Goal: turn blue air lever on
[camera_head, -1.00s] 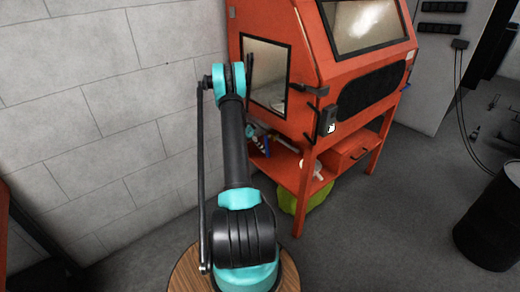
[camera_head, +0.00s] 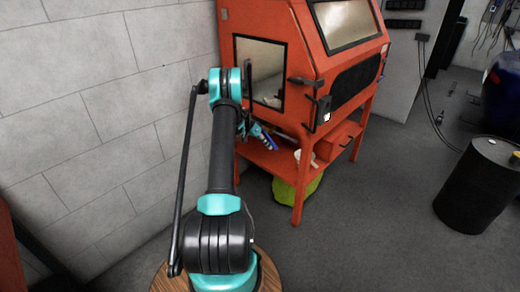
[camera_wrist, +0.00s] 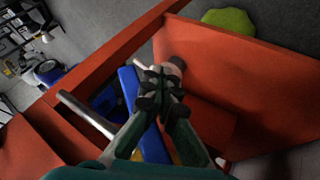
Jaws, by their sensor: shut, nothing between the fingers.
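The blue lever shows as a small blue bar (camera_head: 269,142) under the orange cabinet in the head view. In the wrist view a long blue bar (camera_wrist: 128,80), which looks like the lever, runs behind and to the left of my gripper (camera_wrist: 164,92). My gripper's dark fingertips are together, with nothing between them. They overlap the bar's right side in the picture; I cannot tell whether they touch it. The fingers hide part of the bar.
The orange cabinet (camera_head: 300,70) stands on legs over an orange shelf (camera_wrist: 240,75). A metal rod (camera_wrist: 85,112) lies left of the fingers. A green bag (camera_head: 298,188) sits below the shelf. A black drum (camera_head: 483,185) stands at right; the floor between is clear.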

